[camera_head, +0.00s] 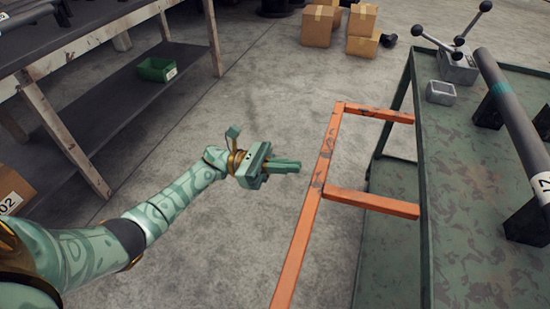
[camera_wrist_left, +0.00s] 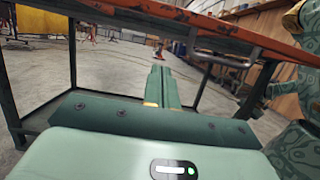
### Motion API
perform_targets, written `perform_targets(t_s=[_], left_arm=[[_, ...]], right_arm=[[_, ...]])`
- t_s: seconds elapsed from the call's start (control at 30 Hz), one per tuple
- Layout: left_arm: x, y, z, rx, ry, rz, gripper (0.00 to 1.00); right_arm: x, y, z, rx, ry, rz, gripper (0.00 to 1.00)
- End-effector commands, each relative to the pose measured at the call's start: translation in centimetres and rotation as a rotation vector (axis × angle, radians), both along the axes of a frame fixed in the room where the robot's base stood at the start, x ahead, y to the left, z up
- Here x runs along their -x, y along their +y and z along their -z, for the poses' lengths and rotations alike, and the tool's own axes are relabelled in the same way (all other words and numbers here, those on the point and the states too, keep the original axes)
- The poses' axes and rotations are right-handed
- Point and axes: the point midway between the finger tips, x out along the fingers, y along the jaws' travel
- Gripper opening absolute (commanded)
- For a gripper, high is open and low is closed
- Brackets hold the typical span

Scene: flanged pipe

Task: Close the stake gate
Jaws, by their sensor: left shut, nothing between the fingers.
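The stake gate appears to be the orange, chipped metal frame (camera_head: 323,165) beside the green cart. Its long bar runs from near the picture's bottom edge up to a far corner, and two crossbars reach right toward the cart's edge. My left gripper (camera_head: 298,167) is shut and empty, just left of the long bar, with its fingers pointing at it. A small gap seems to show between fingertips and bar. In the left wrist view the closed fingers (camera_wrist_left: 161,80) point away from the camera, and an orange bar (camera_wrist_left: 185,17) crosses above them. My right gripper is not in view.
The green cart top (camera_head: 470,210) at right carries a grey pipe (camera_head: 512,120) on dark supports, a lever-handled block (camera_head: 458,66) and a small grey box (camera_head: 440,92). A workbench (camera_head: 90,50) stands at left. Cardboard boxes (camera_head: 318,25) lie behind. Floor around my left gripper is clear.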

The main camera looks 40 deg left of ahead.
Motion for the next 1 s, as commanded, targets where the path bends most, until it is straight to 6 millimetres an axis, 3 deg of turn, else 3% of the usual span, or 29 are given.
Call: perform_targets(t_s=[0.2,0.33,0.5,1.0], left_arm=[[-1.2,-4.3,-1.5,0.003,-0.004,0.001,0.00],[-1.2,-4.1,-3.6,0.000,-0.005,-0.001,0.00],[-1.2,-4.1,-4.9,0.000,-0.001,0.000,0.00],[-1.2,-4.0,-5.3,-0.005,0.002,0.000,0.00]], right_arm=[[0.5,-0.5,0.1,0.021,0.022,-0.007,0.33],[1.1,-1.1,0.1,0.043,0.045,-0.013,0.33],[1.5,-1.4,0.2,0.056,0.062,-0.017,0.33],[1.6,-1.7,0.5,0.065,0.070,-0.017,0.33]])
